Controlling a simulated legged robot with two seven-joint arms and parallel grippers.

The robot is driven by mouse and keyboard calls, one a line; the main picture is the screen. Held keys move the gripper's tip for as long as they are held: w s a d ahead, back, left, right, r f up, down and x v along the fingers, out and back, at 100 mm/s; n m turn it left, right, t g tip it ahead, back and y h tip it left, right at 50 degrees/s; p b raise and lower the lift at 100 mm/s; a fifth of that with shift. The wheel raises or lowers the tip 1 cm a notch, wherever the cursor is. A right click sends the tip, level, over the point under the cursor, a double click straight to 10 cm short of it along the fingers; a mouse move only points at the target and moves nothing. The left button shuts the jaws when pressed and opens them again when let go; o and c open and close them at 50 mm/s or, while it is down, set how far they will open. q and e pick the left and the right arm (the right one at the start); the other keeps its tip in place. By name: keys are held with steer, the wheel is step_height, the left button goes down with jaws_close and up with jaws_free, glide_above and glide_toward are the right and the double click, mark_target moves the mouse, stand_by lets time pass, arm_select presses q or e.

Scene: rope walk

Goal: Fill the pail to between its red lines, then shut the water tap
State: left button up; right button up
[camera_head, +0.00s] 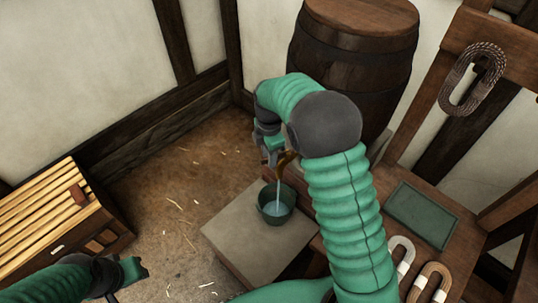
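The teal pail (265,213) stands upright on a pale block. A thin stream of water (280,192) runs down into it, and there is water inside. The brown tap (287,160) is above the pail, in front of the barrel, partly hidden by my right arm. I cannot make out the red lines on the pail. My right gripper (271,156) is right beside the tap; whether its fingers touch or grip it is unclear. My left gripper (140,271) is low at the left, over the floor, with no object seen in it; its finger gap is not clear.
A wooden barrel (352,75) stands at the back. The pail's block (238,238) has bare room around it. A slatted wooden crate (55,215) is at left. A bench at right carries a green slate (421,214) and rope coils (400,252). Another coil (472,80) hangs above.

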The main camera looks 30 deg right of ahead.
jaws_close()
steer(key=shift+r, duration=0.1)
stand_by(1.1)
